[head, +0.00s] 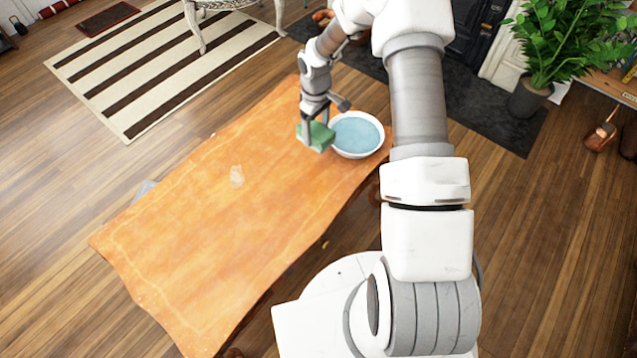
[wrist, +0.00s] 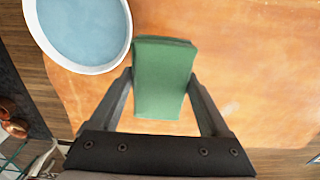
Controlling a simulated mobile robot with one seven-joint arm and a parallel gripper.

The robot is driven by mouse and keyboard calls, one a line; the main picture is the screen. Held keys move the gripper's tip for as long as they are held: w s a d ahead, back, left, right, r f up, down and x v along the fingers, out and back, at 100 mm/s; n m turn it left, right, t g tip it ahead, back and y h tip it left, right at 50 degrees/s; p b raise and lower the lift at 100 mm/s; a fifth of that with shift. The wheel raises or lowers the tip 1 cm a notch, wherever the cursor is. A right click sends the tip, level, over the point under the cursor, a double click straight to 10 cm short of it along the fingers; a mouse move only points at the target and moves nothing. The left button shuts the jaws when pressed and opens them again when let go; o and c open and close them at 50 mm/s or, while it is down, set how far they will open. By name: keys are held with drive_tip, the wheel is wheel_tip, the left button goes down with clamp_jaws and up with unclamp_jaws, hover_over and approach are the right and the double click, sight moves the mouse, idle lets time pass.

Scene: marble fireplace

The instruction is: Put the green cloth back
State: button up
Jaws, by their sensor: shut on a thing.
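The green cloth (head: 318,137) is a folded block near the far end of the wooden table, just left of the bowl. My gripper (head: 317,128) is above it with its fingers down at the cloth. In the wrist view the cloth (wrist: 163,78) lies between the two fingers of my gripper (wrist: 160,88), which are shut on its sides. I cannot tell whether the cloth touches the table. The white bowl (head: 358,153) holds blue water and stands beside the cloth. It also shows at the upper left of the wrist view (wrist: 122,58).
The wooden table (head: 200,230) is mostly bare toward its near end. A striped rug (head: 130,80) lies on the floor at the upper left. A potted plant (head: 528,100) stands at the right.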

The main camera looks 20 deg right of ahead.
drive_tip(key=b, duration=0.3)
hover_over(319, 186)
wheel_tip(319, 186, down, 6)
drive_tip(key=shift+r, duration=0.1)
drive_tip(key=shift+f+b, duration=0.7)
drive_tip(key=shift+f, duration=1.2)
drive_tip(key=shift+f, duration=0.2)
drive_tip(key=o, duration=1.2)
drive_tip(key=shift+c, duration=0.2)
drive_tip(key=shift+r, duration=0.1)
